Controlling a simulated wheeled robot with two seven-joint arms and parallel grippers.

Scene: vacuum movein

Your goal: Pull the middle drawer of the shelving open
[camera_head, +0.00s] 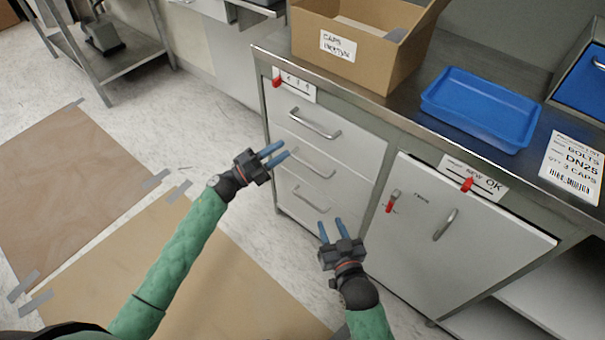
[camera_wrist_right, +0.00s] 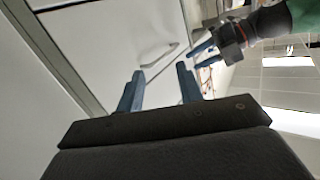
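The shelving has a stack of three white drawers, all shut. The middle drawer (camera_head: 345,181) has a metal bar handle (camera_head: 312,164). My left gripper (camera_head: 276,156) is open, its blue fingers just left of that handle in the head view; I cannot tell whether they touch it. My right gripper (camera_head: 330,229) is open and empty, in front of the bottom drawer (camera_head: 342,218) near its handle (camera_head: 310,200). In the right wrist view, the right gripper's fingers (camera_wrist_right: 160,90) are apart, with a drawer handle (camera_wrist_right: 160,55) beyond them and the left gripper (camera_wrist_right: 203,52) at the right.
The top drawer (camera_head: 350,136) has its own handle. A white cabinet door (camera_head: 420,240) is to the right. On the counter are a cardboard box (camera_head: 350,60), a blue tray (camera_head: 480,105) and a label card (camera_head: 572,167). The floor with brown sheets (camera_head: 70,190) is open at the left.

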